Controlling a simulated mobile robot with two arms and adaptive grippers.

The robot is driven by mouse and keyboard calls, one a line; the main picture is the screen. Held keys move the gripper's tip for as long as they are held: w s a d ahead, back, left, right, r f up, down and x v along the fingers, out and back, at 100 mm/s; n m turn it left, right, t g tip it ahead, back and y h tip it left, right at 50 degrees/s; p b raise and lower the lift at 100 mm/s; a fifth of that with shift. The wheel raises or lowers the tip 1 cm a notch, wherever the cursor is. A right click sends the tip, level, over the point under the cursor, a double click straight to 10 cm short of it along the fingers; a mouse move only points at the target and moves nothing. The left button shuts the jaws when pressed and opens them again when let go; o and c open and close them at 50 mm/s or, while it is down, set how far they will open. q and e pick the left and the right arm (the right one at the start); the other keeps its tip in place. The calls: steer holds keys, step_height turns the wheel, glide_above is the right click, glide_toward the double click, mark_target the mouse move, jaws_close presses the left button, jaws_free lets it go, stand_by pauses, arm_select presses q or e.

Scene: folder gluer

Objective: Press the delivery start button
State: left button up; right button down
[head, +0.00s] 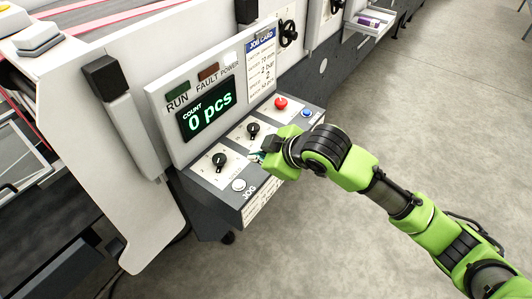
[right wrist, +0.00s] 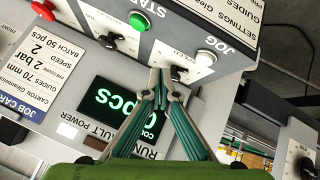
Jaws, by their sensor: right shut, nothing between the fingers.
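A green button (right wrist: 139,21) shows in the right wrist view on the sloped control panel, beside partly cut-off lettering that seems to begin with "STA". In the head view my right gripper and wrist hide that part of the panel. My right gripper (head: 259,157) is over the panel's front, between the black knobs and the JOG button. In the right wrist view its closed fingertips (right wrist: 160,74) are empty, near a black knob and apart from the green button. I cannot tell whether they touch the panel. My left gripper is not in view.
The panel (head: 207,176) also carries two black knobs (head: 219,161) (head: 253,129), a red button (head: 281,103), a blue button (head: 306,113) and a white JOG button (head: 239,185). A display (head: 208,109) above reads 0 pcs. The floor to the right is clear.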

steer(key=w+d+r+n+h, duration=0.1)
steer(key=w+d+r, duration=0.1)
steer(key=w+r, duration=0.3)
steer(key=shift+w+d+r+n+t, duration=0.25)
steer(key=shift+w+n+t, duration=0.15)
steer(key=shift+w, duration=0.2)
steer(key=shift+f, duration=0.15)
step_height(320, 180, down, 6)
steer(key=b, duration=0.7)
steer(key=shift+f, duration=0.15)
steer(key=shift+f+b, duration=0.5)
steer(key=shift+f, duration=0.65)
steer(key=shift+f, duration=0.4)
